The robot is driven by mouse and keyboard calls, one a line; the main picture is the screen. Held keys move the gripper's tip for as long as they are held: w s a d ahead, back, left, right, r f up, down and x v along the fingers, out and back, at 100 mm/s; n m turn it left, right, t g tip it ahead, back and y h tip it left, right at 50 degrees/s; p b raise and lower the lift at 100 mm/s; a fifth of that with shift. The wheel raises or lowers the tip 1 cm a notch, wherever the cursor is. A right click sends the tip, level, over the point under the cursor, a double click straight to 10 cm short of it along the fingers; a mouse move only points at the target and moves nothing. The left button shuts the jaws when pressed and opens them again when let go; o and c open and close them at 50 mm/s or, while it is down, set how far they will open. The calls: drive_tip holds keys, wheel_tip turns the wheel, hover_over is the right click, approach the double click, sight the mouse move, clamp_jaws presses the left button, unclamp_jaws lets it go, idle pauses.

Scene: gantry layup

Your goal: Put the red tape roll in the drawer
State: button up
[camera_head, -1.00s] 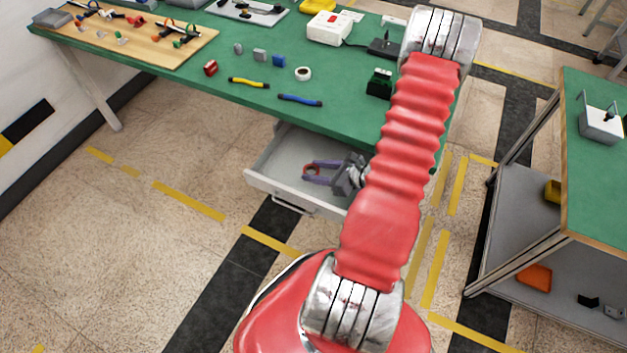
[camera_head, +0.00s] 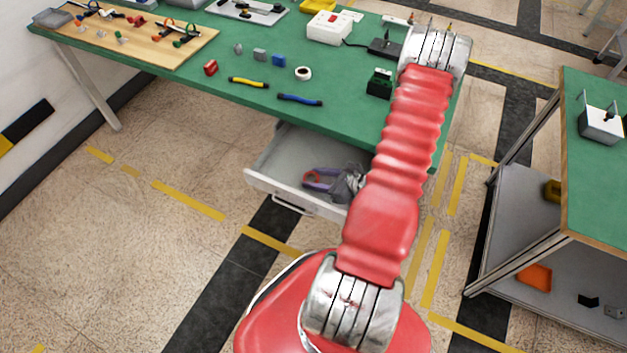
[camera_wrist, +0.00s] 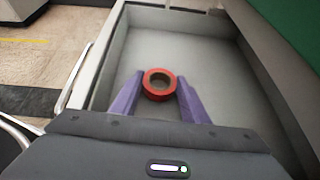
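The red tape roll (camera_wrist: 147,85) sits between the purple fingers of my gripper (camera_wrist: 160,84) in the wrist view, its hole facing the camera. The fingers are shut on its two sides. The open drawer (camera_wrist: 112,47) is below and around them, with a bare grey floor. In the head view the red roll (camera_head: 311,178) and my gripper (camera_head: 313,179) show inside the outline of the pulled-out drawer (camera_head: 265,185), under the green bench. I cannot tell whether the roll touches the drawer floor. My arm hides the drawer's right part.
The green bench top (camera_head: 340,100) overhangs the drawer's back. A second bench (camera_head: 590,200) stands at the right. Floor in front is clear.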

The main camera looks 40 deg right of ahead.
drive_tip(key=o, duration=0.5)
drive_tip(key=shift+c, duration=0.2)
drive_tip(key=shift+r, duration=0.1)
drive_tip(key=v, duration=1.2)
idle(0.3)
